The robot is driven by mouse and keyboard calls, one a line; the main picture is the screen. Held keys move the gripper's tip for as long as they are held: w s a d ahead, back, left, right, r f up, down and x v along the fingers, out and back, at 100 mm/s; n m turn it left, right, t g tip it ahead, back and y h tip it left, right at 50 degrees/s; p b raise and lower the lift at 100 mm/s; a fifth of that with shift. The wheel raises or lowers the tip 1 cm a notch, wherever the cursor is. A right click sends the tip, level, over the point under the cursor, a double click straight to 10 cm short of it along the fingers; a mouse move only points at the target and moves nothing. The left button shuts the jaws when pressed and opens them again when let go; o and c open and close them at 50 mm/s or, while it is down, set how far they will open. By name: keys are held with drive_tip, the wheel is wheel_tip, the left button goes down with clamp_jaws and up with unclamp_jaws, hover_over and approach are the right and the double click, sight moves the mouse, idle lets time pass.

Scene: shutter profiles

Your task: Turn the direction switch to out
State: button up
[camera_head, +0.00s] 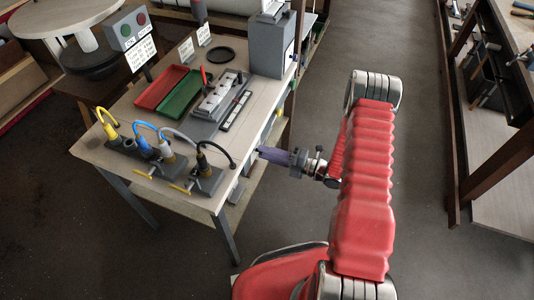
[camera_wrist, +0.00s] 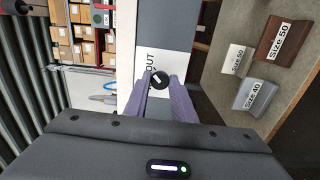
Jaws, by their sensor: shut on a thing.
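The direction switch is a round black knob (camera_wrist: 159,79) with a white pointer mark, on a grey and white panel (camera_wrist: 165,25) in the wrist view. A white label with the word OUT (camera_wrist: 150,60) is beside it, its text turned sideways. The pointer mark looks slanted toward the upper left. My gripper (camera_wrist: 160,86) is shut on the knob, with one purple finger on each side. In the head view, my gripper (camera_head: 262,153) is at the right side of the workbench, and the switch cannot be made out there.
The workbench (camera_head: 125,100) carries a red tray (camera_head: 160,88), a green tray (camera_head: 183,97), cabled tools and a grey box (camera_head: 268,45). In the wrist view, profiles labelled Size 50 (camera_wrist: 283,40) and Size 40 (camera_wrist: 255,95) lie to the right. Open floor (camera_head: 330,60) lies beyond my arm.

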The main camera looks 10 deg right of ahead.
drive_tip(key=shift+d+f, duration=0.1)
drive_tip(key=shift+f, duration=0.05)
drive_tip(key=o, duration=1)
drive_tip(key=v, duration=1.3)
drive_tip(key=shift+s+d, duration=0.25)
drive_tip(key=shift+d, duration=0.05)
